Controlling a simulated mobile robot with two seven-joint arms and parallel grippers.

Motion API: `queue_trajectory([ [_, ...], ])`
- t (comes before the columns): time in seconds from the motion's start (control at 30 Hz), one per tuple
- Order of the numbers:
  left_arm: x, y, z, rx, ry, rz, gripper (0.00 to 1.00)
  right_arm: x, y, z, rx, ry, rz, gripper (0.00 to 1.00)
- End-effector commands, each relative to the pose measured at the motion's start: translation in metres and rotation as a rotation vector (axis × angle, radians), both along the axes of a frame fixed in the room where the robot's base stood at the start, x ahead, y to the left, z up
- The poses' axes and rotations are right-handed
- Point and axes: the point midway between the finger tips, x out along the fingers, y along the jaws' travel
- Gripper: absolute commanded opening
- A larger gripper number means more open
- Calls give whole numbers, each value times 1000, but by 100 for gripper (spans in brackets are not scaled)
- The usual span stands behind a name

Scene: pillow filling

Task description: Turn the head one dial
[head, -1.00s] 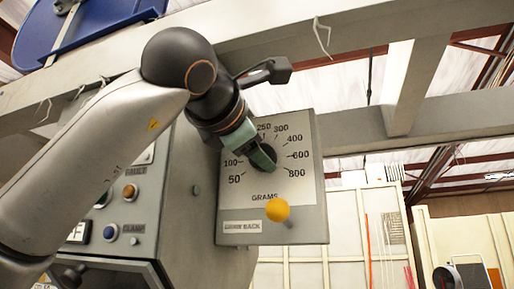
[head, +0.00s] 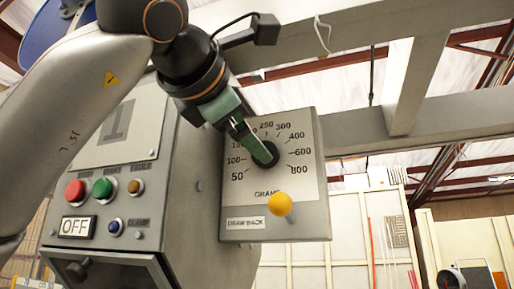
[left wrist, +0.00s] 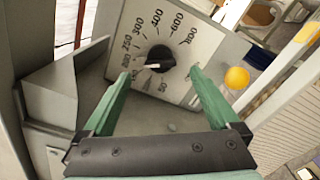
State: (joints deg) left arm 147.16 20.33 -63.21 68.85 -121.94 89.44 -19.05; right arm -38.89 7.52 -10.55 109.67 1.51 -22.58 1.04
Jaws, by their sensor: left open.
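The dial is a round black knob (head: 272,154) on a light scale plate marked from 50 to 800 grams. In the left wrist view the knob (left wrist: 160,58) has a white pointer turned left, toward the numbers below 250; the exact mark is unclear. My left gripper (head: 262,152) reaches the dial from the upper left, its green fingers covering part of the knob and scale. In the left wrist view its fingers (left wrist: 160,73) are open and wide apart, with the knob between and beyond their tips. Contact with the knob does not show. My right gripper is out of view.
A yellow ball-ended lever (head: 280,204) sticks out below the dial. To the left is the grey cabinet marked 1, with a red button (head: 75,192), a green button (head: 102,188) and an OFF display (head: 77,227). A grey beam (head: 420,128) crosses behind.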

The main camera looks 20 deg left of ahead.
Motion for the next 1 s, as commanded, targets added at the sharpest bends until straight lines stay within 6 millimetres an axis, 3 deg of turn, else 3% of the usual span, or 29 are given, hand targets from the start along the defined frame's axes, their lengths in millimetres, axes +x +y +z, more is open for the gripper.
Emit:
queue_trajectory([
  [0.2,-45,1,-1,1,-2,-1,95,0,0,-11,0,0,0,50],
  [0.4,-65,2,-1,0,0,-1,95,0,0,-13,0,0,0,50],
  [1.0,-68,2,0,0,2,-1,95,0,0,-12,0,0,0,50],
])
